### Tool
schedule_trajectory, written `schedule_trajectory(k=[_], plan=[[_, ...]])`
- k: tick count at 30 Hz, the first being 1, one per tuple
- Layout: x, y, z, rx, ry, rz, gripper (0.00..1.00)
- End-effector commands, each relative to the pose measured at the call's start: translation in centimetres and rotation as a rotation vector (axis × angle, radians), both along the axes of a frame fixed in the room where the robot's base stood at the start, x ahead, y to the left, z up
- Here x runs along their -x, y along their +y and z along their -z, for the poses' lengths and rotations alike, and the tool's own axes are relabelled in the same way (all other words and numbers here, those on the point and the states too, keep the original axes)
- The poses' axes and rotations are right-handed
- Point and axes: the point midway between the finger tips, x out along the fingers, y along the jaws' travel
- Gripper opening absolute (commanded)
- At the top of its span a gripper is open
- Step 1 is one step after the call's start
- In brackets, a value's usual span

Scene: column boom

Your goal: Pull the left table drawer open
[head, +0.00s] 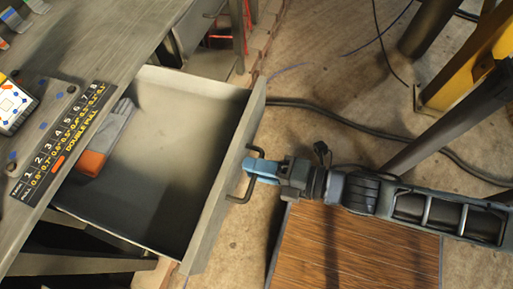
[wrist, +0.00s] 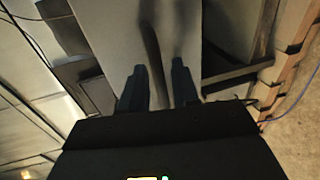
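The table drawer (head: 150,170) is pulled well out from under the table's edge in the head view. Its grey front panel (head: 228,170) stands clear to the right, with a black bar handle (head: 240,200) on it. My gripper (head: 258,171), with blue fingers, is at the middle of this handle. In the wrist view the two dark fingers (wrist: 160,85) are close together, with the dark handle bar (wrist: 149,35) running between them. They look shut on it, though the contact itself is partly hidden.
An orange and grey object (head: 103,142) lies in the drawer near the table's edge. Another drawer (head: 198,25) is at the top. A brown wooden platform (head: 345,250) lies below my arm. Black cables (head: 350,121) cross the floor, and a yellow post (head: 460,75) stands right.

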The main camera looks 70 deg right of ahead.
Motion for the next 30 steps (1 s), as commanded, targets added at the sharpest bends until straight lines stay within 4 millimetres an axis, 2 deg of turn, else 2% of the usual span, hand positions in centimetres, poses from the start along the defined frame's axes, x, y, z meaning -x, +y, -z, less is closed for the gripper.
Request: schedule_trajectory(k=[9, 15, 30], plan=[[4.7, 0.0, -0.8, 0.000, 0.005, 0.002, 0.30], [6.7, 0.0, -1.3, -0.001, 0.004, 0.002, 0.30], [7.2, 0.0, -1.5, 0.000, 0.001, 0.001, 0.30]])
